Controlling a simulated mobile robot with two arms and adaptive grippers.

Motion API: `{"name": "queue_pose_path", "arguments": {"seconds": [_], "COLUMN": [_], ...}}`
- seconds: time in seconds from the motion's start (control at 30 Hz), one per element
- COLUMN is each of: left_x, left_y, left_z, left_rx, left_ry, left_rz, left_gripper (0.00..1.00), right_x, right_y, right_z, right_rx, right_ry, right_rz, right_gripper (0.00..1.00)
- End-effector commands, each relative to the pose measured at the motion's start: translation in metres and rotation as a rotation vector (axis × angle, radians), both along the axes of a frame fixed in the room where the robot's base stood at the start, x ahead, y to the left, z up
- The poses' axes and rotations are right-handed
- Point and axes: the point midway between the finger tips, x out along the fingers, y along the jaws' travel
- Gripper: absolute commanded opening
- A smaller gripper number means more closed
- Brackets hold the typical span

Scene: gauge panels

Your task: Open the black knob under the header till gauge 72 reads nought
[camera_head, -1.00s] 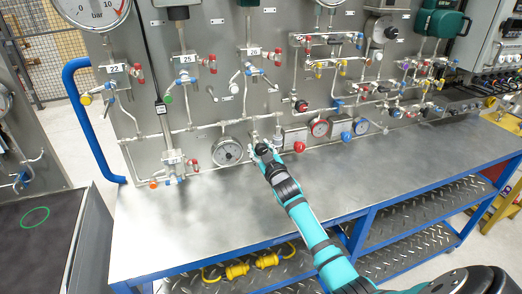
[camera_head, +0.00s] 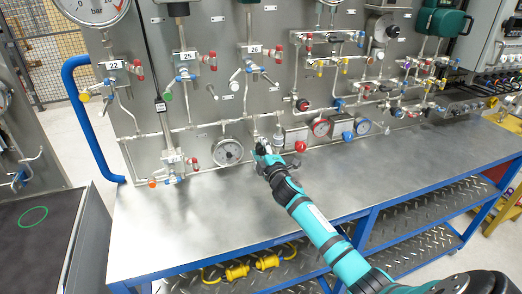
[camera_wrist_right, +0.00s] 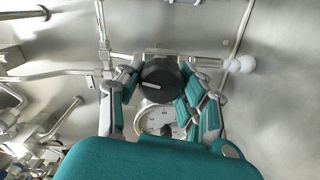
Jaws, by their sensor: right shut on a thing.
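My right gripper (camera_head: 264,158) is at the lower part of the panel, just right of a round white-faced gauge (camera_head: 228,152). In the right wrist view, its fingers (camera_wrist_right: 160,88) are closed around a round black knob (camera_wrist_right: 161,76) with a pale line on its face. In the head view the gripper mostly hides this knob. A dial (camera_wrist_right: 155,121) shows partly behind the knob and fingers in the wrist view. Its reading and any number 72 are too small or covered to tell. The horizontal header pipe (camera_head: 205,126) runs above the gripper. My left gripper is not in view.
Labelled valve branches 22, 25 and 26 rise above. The steel bench top (camera_head: 190,215) is clear. A blue handrail (camera_head: 83,120) stands at left.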

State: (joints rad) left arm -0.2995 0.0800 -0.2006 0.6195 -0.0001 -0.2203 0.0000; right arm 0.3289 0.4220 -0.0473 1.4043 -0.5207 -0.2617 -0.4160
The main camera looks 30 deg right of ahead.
Motion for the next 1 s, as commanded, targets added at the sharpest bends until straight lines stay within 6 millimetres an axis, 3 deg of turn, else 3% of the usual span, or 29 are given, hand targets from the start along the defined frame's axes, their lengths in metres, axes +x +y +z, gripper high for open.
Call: {"name": "queue_pose_path", "arguments": {"seconds": [1.0], "left_x": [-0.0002], "left_y": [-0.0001], "left_z": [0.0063], "left_rx": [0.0], "left_ry": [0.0], "left_rz": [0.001], "left_gripper": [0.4], "right_x": [-0.0006], "right_y": [-0.0001], "right_z": [-0.0059], "right_rx": [-0.94], "right_ry": [0.23], "right_rz": [0.005], "right_gripper": [0.05]}}
